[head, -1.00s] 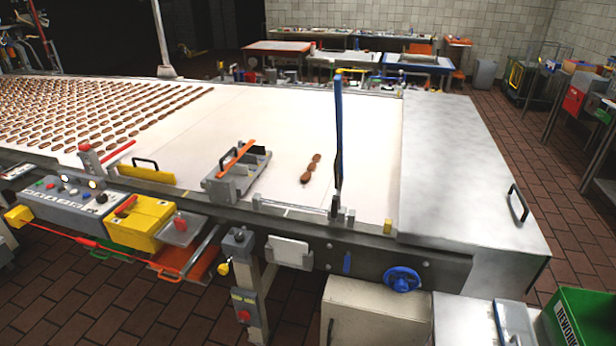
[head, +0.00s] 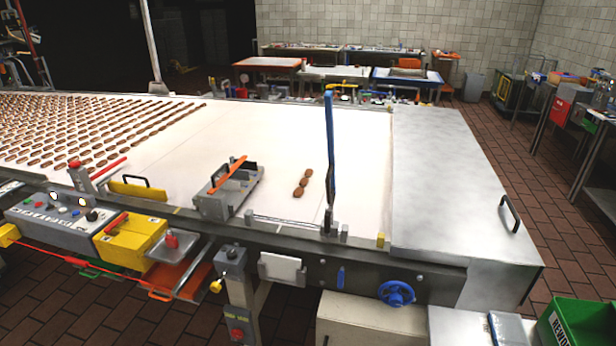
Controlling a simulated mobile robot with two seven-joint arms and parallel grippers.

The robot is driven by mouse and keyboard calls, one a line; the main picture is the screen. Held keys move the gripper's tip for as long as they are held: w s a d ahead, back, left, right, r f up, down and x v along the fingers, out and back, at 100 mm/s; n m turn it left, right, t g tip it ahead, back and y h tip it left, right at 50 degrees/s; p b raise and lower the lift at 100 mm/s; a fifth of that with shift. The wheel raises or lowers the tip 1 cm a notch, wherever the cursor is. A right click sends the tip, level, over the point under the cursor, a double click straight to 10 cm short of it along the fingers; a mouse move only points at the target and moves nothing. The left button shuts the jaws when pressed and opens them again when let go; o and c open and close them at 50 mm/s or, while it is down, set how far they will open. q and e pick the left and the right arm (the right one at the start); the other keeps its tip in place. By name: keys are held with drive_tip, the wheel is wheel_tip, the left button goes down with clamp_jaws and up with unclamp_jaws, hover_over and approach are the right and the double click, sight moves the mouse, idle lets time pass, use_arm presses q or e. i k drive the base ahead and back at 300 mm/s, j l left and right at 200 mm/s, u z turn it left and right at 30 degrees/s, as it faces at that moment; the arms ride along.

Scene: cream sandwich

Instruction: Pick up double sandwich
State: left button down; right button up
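A small row of brown sandwiches (head: 303,183) lies on the white conveyor belt (head: 270,140), left of a blue upright bar. The pieces touch or nearly touch end to end; I cannot tell which of them is the double sandwich. Many more brown sandwiches (head: 80,130) lie in rows on the belt at the left. Neither of my grippers is in view.
A grey device with an orange bar (head: 229,188) and a yellow block (head: 138,189) sit at the belt's near edge. The blue upright bar (head: 330,150) stands right of the small row. A steel cover (head: 450,180) closes the right end. A green bin (head: 580,325) stands at lower right.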

sight(298, 192)
drive_tip(key=z, duration=0.8)
drive_tip(key=i+j+z, duration=0.1)
drive_tip(key=j+z, duration=0.45)
drive_tip(key=i+j, duration=0.05)
drive_tip(key=j, duration=0.05)
